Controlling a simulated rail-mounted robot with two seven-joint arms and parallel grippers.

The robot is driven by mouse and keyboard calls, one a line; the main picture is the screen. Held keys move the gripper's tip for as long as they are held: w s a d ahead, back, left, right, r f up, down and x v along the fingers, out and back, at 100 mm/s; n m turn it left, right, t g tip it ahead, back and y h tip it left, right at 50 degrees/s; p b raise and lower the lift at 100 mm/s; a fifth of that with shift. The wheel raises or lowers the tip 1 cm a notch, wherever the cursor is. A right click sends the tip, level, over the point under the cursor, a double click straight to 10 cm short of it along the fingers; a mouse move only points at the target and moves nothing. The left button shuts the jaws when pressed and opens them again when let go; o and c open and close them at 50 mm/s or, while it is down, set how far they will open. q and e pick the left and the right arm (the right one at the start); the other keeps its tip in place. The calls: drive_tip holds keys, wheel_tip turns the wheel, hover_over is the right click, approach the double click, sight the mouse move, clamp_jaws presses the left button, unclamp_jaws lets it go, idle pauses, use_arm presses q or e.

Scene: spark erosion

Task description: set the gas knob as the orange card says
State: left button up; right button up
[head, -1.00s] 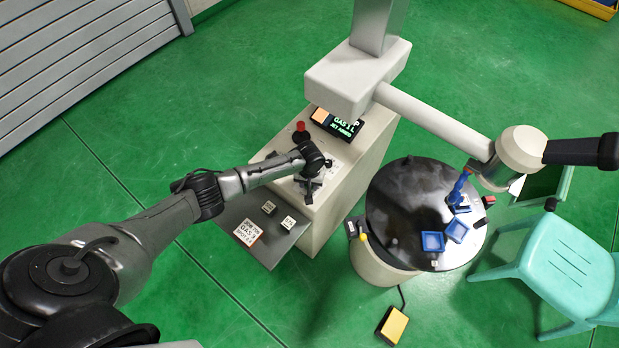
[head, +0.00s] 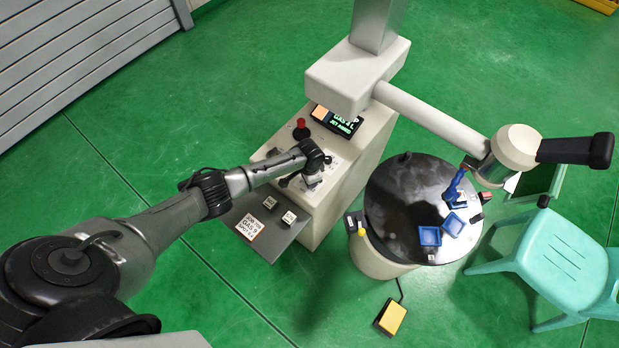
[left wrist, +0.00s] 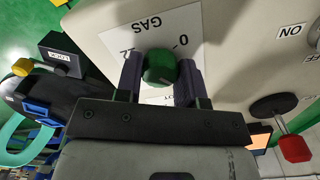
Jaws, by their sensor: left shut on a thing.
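The green gas knob (left wrist: 160,67) sits between the two fingers of my left gripper (left wrist: 161,80) in the left wrist view. The fingers are shut on it, over a white dial plate (left wrist: 185,28) marked GAS, with 0 and 12 partly visible. In the head view my left gripper (head: 311,174) is at the cabinet's sloping top and hides the knob. The orange-bordered card (head: 249,227) lies on the grey shelf; its line seems to read GAS 9, in small print. The display (head: 338,121) shows green text, apparently GAS 4 L. My right gripper is not in view.
A red-topped lever (left wrist: 290,140) stands beside the dial, near ON/OFF lettering. The round black table (head: 395,200) with blue trays (head: 430,236) stands right of the cabinet.

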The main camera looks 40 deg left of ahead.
use_arm(q)
drive_tip(key=m, duration=0.4)
drive_tip(key=shift+m, duration=0.3)
drive_tip(key=m, duration=0.4)
drive_tip(key=shift+m+b, duration=0.3)
drive_tip(key=shift+b, duration=0.05)
drive_tip(key=m+b, duration=0.1)
drive_tip(key=m, duration=0.4)
drive_tip(key=shift+w, duration=0.1)
drive_tip(key=shift+m+b, duration=0.5)
drive_tip(key=shift+m, duration=1.7)
drive_tip(key=shift+r, duration=0.1)
drive_tip(key=o, duration=0.9)
wheel_tip(320, 180, up, 14)
drive_tip(key=shift+f+p, duration=0.15)
drive_tip(key=shift+p, duration=0.5)
